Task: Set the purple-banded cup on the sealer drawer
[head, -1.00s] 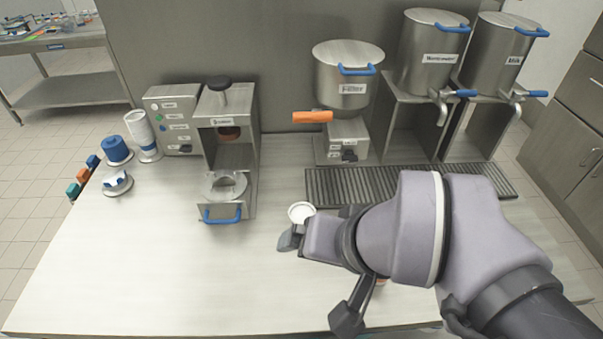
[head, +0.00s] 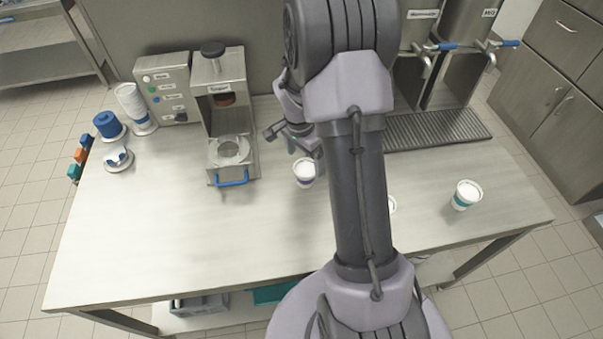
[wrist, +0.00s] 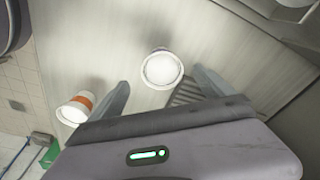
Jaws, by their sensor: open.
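A white-topped cup (head: 304,172) stands upright on the table, right of the sealer drawer; its band is too small to read for colour. In the wrist view a cup (wrist: 162,70), seen from above, lies beyond and between my fingertips, with its band hidden. My gripper (head: 283,140) is open and empty behind that cup; it also shows in the wrist view (wrist: 163,88). The sealer drawer (head: 232,172), with a blue handle and round holder, is pulled out and carries no cup.
A teal-banded cup (head: 465,195) stands at the right. Another cup (head: 392,206) is mostly hidden behind my arm; the wrist view shows an orange-banded cup (wrist: 75,108). A drip grille (head: 435,128) lies at the back right. The front left table is clear.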

